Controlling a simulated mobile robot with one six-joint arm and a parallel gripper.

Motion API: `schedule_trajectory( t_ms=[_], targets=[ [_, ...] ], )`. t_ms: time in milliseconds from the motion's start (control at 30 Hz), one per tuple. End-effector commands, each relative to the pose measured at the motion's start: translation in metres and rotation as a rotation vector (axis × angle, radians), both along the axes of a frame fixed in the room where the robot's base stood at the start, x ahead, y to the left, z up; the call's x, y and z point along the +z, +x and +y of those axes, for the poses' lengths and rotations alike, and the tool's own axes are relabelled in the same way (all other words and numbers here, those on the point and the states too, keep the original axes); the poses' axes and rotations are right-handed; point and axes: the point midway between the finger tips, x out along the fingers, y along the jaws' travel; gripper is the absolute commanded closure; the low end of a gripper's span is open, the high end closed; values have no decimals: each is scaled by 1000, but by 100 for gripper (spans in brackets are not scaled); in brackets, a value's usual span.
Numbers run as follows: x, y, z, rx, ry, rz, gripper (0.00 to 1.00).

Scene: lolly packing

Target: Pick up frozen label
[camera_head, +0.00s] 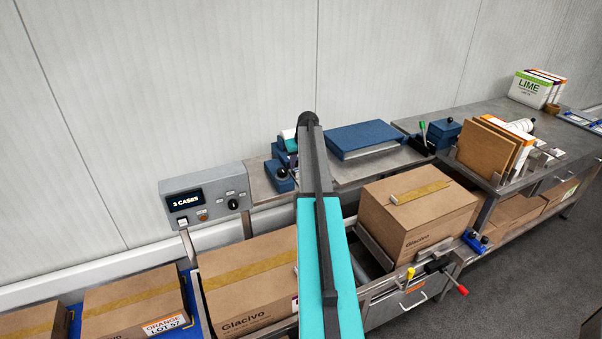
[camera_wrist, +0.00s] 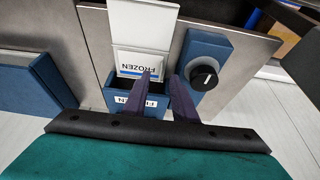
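The frozen label (camera_wrist: 138,66) is a white card with FROZEN printed on it and a blue edge. In the wrist view it stands out of a blue holder (camera_wrist: 125,100) whose front also carries a FROZEN tag. My gripper (camera_wrist: 161,78) is open, its two dark fingers apart with nothing between them. The left fingertip overlaps the label's lower right part in the picture; I cannot tell whether it touches.
A blue unit with a black knob (camera_wrist: 204,78) stands just right of the holder. A large blue case (camera_head: 361,137) lies on the bench. A carton (camera_head: 418,215) sits to the right, and a control panel (camera_head: 204,197) reading 3 CASES is to the left.

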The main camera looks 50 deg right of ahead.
Motion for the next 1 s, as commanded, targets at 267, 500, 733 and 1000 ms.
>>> schedule_trajectory(
  t_ms=[267,500,733,1000],
  targets=[
    [-20,9,-2,0,1,1,75],
    [-41,16,-4,1,0,0,75],
    [-45,17,-4,1,0,0,75],
    [-45,17,-5,1,0,0,75]
  ],
)
